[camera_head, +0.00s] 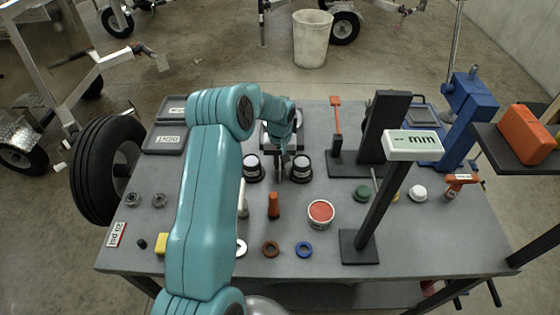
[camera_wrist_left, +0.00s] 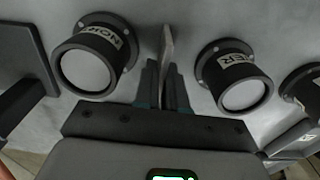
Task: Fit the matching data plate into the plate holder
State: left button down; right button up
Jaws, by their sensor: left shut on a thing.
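My left gripper (camera_head: 282,165) reaches over the middle of the grey bench, between two black round sockets with white labels. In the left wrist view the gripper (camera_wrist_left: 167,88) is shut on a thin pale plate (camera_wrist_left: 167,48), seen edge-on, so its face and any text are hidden. The left socket (camera_wrist_left: 88,62) shows part of a label, and the right socket (camera_wrist_left: 236,76) shows another partial label. The plate lies between them, apart from both. I cannot pick out the plate holder for certain; my arm hides part of the bench behind the gripper. My right gripper is not in view.
Two dark trays (camera_head: 166,138) lie at the back left. A red-topped tub (camera_head: 320,213), an orange cone-like piece (camera_head: 274,206) and rings (camera_head: 304,249) stand in front.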

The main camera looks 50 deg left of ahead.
pick_arm(q)
jog(key=c, duration=1.4)
grip_release()
jog(key=shift+o, duration=1)
jog(key=shift+f, duration=0.1)
jog(key=shift+r+p, duration=0.3)
jog(key=shift+r, duration=0.1)
notch_tip(320, 180, up, 12)
jog(key=b, duration=0.3)
jog(key=shift+f, duration=0.2)
